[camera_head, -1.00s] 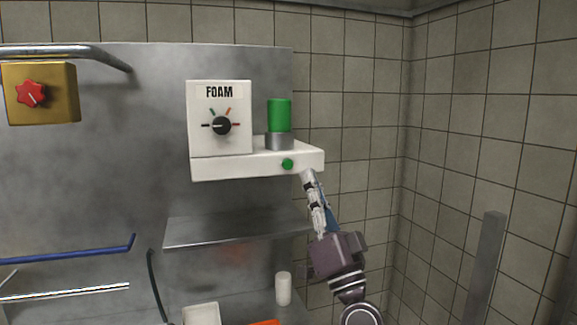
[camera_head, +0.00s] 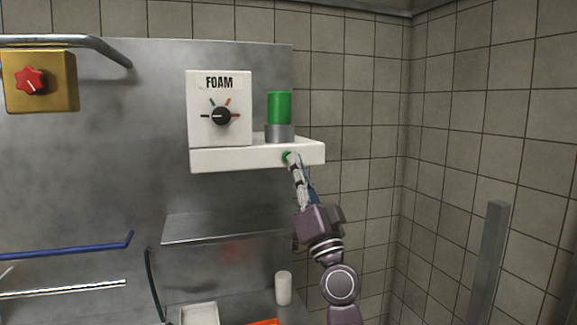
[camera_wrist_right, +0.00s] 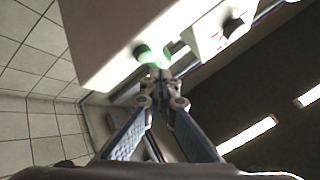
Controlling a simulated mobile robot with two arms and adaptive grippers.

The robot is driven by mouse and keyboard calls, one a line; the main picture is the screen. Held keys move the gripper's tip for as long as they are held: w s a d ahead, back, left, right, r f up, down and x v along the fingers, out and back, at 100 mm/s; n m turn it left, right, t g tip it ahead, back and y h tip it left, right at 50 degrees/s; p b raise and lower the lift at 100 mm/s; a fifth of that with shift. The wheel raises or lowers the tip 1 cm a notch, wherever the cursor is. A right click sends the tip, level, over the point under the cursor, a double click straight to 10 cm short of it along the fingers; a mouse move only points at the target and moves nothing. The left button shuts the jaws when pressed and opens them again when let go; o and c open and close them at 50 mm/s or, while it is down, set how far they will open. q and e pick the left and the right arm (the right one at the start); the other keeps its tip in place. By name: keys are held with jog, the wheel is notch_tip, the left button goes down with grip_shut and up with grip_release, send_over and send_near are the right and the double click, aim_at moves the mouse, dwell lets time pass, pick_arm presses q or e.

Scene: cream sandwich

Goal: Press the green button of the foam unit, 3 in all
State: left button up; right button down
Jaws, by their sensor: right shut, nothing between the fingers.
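The foam unit (camera_head: 235,160) is a white box with a FOAM label and a black dial (camera_head: 221,116), on a white ledge fixed to the metal wall panel. Its green button (camera_head: 286,156) is on the ledge's front face, below a green cylinder (camera_head: 279,108) in a grey base. My right gripper (camera_head: 292,158) is shut and empty, its tips at the button and partly covering it. In the right wrist view the fingertips (camera_wrist_right: 160,70) are right by the green button (camera_wrist_right: 142,53); I cannot tell whether it is pressed in. My left gripper is not in view.
A metal shelf (camera_head: 230,227) juts out below the unit. A white cup (camera_head: 283,288) and a white tray (camera_head: 200,314) are lower down. A yellow box with a red knob (camera_head: 31,81) is at upper left. A grey post (camera_head: 488,255) stands at right.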

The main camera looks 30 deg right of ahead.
jog(key=shift+w+d, duration=0.15)
jog(key=shift+w, duration=0.35)
dwell(1.2)
jog(key=shift+w+d+b, duration=0.1)
jog(key=shift+w+b, duration=0.3)
jog(key=shift+b, duration=0.05)
jog(key=shift+w+d+b, duration=0.1)
jog(key=shift+w+b, duration=0.3)
dwell(0.5)
dwell(0.4)
jog(key=shift+s+a+p, duration=0.25)
jog(key=shift+s+p, duration=0.3)
jog(key=shift+s, duration=0.3)
